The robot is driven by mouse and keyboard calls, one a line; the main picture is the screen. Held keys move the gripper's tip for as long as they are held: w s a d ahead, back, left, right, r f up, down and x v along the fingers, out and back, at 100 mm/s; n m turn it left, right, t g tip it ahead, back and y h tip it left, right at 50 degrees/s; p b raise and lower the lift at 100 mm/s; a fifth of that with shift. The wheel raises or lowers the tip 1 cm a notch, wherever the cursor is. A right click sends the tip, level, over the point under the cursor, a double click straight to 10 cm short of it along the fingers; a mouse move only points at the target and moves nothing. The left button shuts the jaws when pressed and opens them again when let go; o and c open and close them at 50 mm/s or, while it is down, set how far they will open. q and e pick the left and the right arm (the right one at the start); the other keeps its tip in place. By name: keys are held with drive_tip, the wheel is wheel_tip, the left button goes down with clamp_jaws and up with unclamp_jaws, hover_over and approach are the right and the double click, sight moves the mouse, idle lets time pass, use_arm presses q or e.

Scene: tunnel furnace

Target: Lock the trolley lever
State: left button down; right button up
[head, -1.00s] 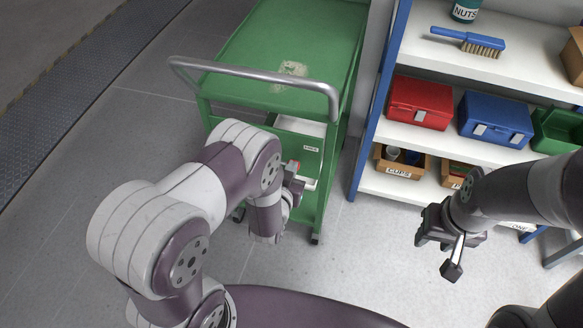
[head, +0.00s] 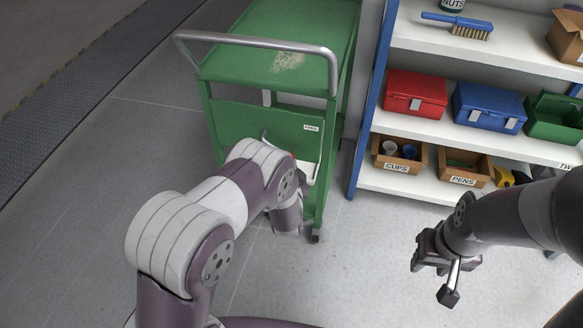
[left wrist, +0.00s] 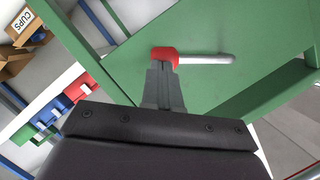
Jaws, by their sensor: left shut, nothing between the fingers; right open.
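The green trolley (head: 270,125) stands ahead with a grey push handle (head: 255,42) at its near end. In the left wrist view, a grey lever (left wrist: 208,59) with a red end piece (left wrist: 165,56) lies across the trolley's green panel (left wrist: 225,88). My left gripper (left wrist: 163,75) is shut and empty, its fingertips right at the red piece; I cannot tell whether they touch. My right gripper (head: 432,275) is open and empty, over the floor right of the trolley.
A shelf unit (head: 380,120) stands right of the trolley, with a red box (head: 415,92), a blue box (head: 488,107), a green bin (head: 555,118), and cartons marked CUPS (head: 398,167) and PENS (head: 463,180). Floor left of the trolley is clear.

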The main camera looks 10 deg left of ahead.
use_arm(q)
drive_tip(key=a+f+m+t+y+b, duration=0.1)
drive_tip(key=a+f+m+b, duration=0.2)
drive_tip(key=a+f+m, duration=0.1)
drive_tip(key=shift+w+a+f+m+t+y, duration=0.2)
drive_tip(key=shift+w+a+m+t+y, duration=0.15)
drive_tip(key=shift+m, duration=0.55)
use_arm(e)
wheel_tip(320, 180, down, 4)
drive_tip(key=shift+r, duration=0.25)
use_arm(q)
drive_tip(key=shift+a, duration=0.1)
